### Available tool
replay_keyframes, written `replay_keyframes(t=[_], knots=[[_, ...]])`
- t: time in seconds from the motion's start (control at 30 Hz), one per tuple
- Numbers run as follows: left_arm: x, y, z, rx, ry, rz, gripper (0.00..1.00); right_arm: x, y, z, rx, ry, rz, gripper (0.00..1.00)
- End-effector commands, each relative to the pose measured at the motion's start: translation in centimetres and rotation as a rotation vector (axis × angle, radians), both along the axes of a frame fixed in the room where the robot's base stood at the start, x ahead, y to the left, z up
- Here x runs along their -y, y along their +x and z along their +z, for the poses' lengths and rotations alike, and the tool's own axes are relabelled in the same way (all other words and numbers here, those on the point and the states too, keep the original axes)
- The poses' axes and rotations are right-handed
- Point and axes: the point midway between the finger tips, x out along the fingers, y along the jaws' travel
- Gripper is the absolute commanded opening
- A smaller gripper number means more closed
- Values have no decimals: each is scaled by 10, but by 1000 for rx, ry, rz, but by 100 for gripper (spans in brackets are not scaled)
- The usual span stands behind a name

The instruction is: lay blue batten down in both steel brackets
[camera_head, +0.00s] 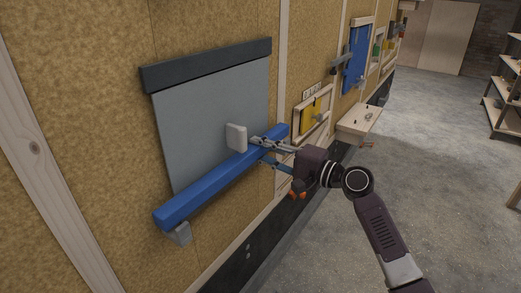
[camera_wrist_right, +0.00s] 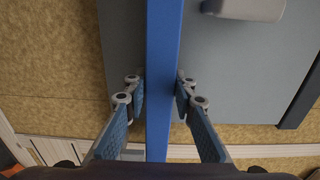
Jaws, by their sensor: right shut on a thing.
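The blue batten (camera_head: 210,185) lies along the front of a grey panel on the wall, slanting up to the right in the head view. Its near left end is over a steel bracket (camera_head: 179,235), of which only the lower part shows. I cannot tell whether the batten rests in it. The second bracket cannot be made out. My right gripper (camera_head: 263,151) is shut on the batten near its far right end. In the right wrist view the batten (camera_wrist_right: 164,60) runs between the fingers of the gripper (camera_wrist_right: 160,88). My left gripper is out of view.
A grey panel (camera_head: 205,115) with a dark top rail (camera_head: 210,65) is behind the batten. A pale block (camera_head: 236,137) sticks out just above the batten. A yellow panel (camera_head: 311,115), a small wooden shelf (camera_head: 358,122) and a blue door (camera_head: 357,60) are farther along the wall.

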Motion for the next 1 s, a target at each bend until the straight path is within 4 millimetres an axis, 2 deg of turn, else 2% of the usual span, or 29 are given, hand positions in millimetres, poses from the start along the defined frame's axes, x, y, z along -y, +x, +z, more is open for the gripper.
replay_keyframes(t=[0.53,1.0], knots=[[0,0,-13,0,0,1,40,0,0,-14,0,2,0,0],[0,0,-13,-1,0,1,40,0,0,-14,1,3,0,0]])
